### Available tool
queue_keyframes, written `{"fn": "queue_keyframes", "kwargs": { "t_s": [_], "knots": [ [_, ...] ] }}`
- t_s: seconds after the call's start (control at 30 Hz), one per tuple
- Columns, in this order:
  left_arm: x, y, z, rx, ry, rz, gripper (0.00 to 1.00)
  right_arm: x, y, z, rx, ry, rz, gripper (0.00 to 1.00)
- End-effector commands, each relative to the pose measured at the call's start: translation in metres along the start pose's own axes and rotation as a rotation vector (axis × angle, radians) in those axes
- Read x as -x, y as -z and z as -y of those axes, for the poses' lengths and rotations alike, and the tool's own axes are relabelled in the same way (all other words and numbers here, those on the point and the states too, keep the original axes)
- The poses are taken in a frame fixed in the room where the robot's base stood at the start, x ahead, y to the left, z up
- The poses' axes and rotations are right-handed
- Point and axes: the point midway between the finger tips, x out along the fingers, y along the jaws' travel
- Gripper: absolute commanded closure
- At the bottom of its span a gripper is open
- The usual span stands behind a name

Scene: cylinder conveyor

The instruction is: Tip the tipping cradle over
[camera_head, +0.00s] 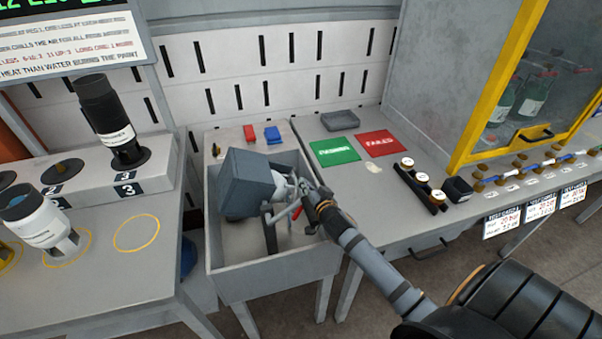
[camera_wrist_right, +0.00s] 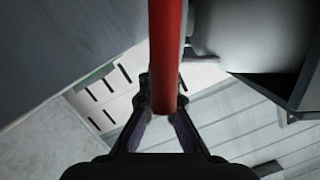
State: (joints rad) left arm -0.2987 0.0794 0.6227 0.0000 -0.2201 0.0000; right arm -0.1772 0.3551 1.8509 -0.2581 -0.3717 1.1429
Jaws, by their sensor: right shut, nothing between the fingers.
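The tipping cradle (camera_head: 247,178) is a grey box-like body tilted inside a grey open basin. A red bar, apparently its handle, shows in the right wrist view (camera_wrist_right: 165,50), coming down from the top edge across my fingertips. A small red bit also shows beside the gripper in the head view. My right gripper (camera_head: 301,192) is at the right side of the cradle, over the basin. Its fingers (camera_wrist_right: 158,100) are shut with nothing between them; the bar overlaps them, and whether it touches them I cannot tell. My left gripper is in no view.
The grey basin (camera_head: 270,284) has walls around the cradle. Left stands a bench with a black cylinder (camera_head: 112,125) and a white one (camera_head: 40,222). Right, a table holds green (camera_head: 335,151) and red (camera_head: 381,143) mats and a rack (camera_head: 420,188).

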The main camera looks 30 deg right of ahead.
Motion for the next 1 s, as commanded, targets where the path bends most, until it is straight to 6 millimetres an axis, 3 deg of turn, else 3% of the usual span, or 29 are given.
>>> {"fn": "queue_keyframes", "kwargs": {
  "t_s": [0.4, 1.0],
  "knots": [
    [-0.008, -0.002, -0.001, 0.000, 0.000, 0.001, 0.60, -0.003, -0.013, -0.004, -0.013, 0.007, -0.002, 1.00],
    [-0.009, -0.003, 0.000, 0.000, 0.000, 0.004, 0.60, -0.004, -0.015, -0.004, -0.012, 0.008, -0.003, 1.00]
  ]
}}
